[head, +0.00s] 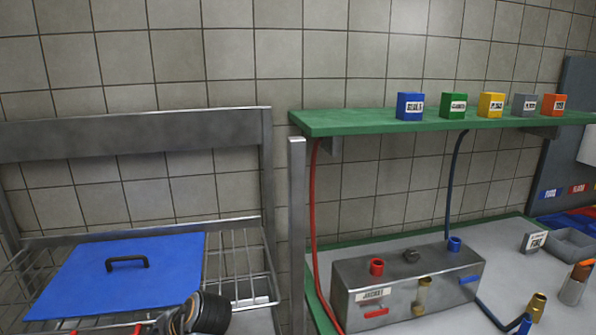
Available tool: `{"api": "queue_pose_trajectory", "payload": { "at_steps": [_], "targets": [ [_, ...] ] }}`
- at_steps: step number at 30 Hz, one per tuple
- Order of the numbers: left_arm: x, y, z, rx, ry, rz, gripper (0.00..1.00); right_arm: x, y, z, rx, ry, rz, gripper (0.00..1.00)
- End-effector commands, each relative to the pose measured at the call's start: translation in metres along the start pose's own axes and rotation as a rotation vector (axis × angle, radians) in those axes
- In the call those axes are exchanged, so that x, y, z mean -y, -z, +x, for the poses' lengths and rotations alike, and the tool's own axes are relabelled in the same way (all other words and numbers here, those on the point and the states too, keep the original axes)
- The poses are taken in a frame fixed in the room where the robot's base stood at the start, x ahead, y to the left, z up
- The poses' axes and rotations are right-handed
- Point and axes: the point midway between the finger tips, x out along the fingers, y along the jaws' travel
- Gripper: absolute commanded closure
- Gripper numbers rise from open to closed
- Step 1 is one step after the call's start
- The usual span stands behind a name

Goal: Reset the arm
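Neither of my grippers can be made out in the head view. A dark ribbed round part with metal pieces (207,312) juts up at the bottom edge, in front of the blue board's near right corner. I cannot tell whether it belongs to my arm. Small red pieces show beside it at the very bottom edge, mostly cut off. The blue board (165,262) with a black handle (127,263) lies flat on a wire rack (245,262) at the left.
A green shelf (370,122) bears several small labelled coloured boxes (452,106). Below it, a grey metal box (440,265) with red and blue ports stands on a grey worktop (505,255). Red (313,220) and dark blue (452,180) hoses hang there. A grey tray (572,240) is at the right.

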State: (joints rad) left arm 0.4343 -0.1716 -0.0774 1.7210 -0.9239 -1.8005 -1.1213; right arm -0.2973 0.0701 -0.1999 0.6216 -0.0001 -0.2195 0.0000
Motion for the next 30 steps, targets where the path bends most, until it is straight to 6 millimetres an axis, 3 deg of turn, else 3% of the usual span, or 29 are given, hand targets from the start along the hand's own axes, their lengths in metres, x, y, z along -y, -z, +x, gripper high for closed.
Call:
{"api": "queue_pose_trajectory", "payload": {
  "at_steps": [6,12,18,30],
  "targets": [
    [-0.100,-0.021,0.040,-0.148,-0.108,-0.225,0.65,-0.005,-0.007,0.000,0.011,-0.006,-0.003,0.60],
    [-0.190,-0.047,0.036,-0.290,-0.277,-0.458,0.65,-0.008,-0.006,0.000,0.009,-0.009,-0.004,0.60],
    [-0.241,-0.066,0.015,-0.356,-0.420,-0.593,0.65,-0.008,-0.006,0.000,0.009,-0.009,-0.004,0.60],
    [-0.303,-0.098,-0.034,-0.402,-0.664,-0.764,0.65,-0.008,-0.005,0.000,0.006,-0.009,-0.004,0.60]
  ]
}}
